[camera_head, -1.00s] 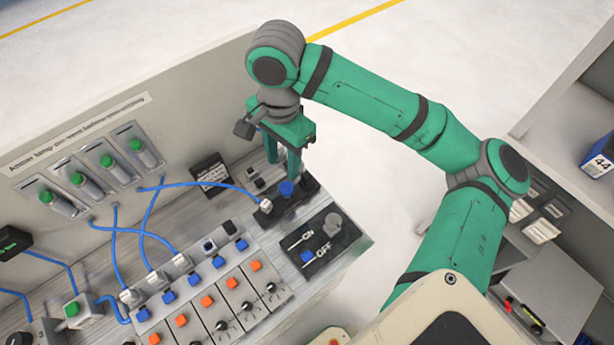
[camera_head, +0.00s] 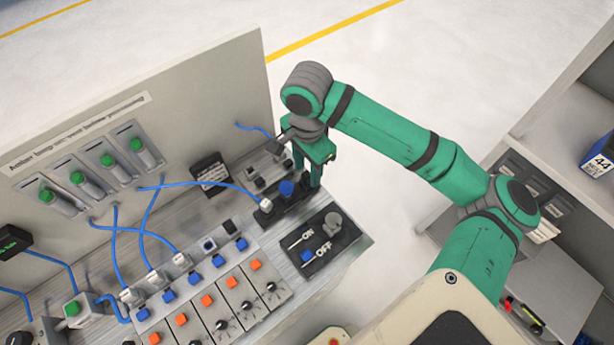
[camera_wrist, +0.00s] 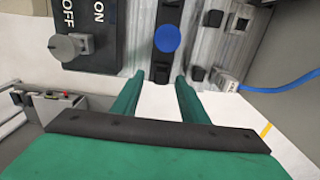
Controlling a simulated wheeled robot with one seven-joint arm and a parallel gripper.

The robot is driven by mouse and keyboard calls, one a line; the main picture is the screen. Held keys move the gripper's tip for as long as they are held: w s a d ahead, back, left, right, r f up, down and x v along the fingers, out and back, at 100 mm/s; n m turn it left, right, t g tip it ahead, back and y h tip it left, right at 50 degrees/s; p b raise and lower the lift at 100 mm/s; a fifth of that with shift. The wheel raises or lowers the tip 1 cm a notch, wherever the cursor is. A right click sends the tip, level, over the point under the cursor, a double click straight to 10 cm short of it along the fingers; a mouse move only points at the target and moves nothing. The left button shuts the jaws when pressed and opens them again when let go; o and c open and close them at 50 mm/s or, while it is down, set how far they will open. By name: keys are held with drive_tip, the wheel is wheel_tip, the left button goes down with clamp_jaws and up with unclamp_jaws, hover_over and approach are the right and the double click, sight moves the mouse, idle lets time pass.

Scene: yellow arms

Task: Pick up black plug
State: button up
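Small black plugs sit on the grey panel; one black plug (camera_head: 259,182) is left of a blue knob in the head view. In the wrist view a small black block (camera_wrist: 197,73) lies just right of the right fingertip, and another (camera_wrist: 213,18) is farther up. My gripper (camera_head: 310,176) is at the far right edge of the panel, beside the blue knob (camera_head: 287,188). In the wrist view my gripper (camera_wrist: 158,80) is open and empty. Its fingers point at the end of the black strip bearing the blue knob (camera_wrist: 167,39). I cannot tell which block is the task's plug.
A black ON/OFF switch plate (camera_head: 325,240) with a grey knob is near the gripper. Blue cables (camera_head: 205,184) cross the panel, and one (camera_wrist: 285,86) lies right in the wrist view. An upright board (camera_head: 200,90) stands behind. Open floor lies beyond the panel's right end.

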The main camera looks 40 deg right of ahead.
drive_tip(key=shift+f, duration=0.6)
clamp_jaws()
drive_tip(key=shift+a+r, duration=0.1)
drive_tip(key=shift+w+r, duration=0.1)
drive_tip(key=shift+r, duration=0.5)
drive_tip(key=s+a+r, duration=0.6)
drive_tip(key=s+r, duration=0.5)
drive_tip(key=s, duration=0.1)
drive_tip(key=shift+s+a+r, duration=0.15)
drive_tip(key=shift+a+r, duration=0.2)
drive_tip(key=shift+a, duration=0.05)
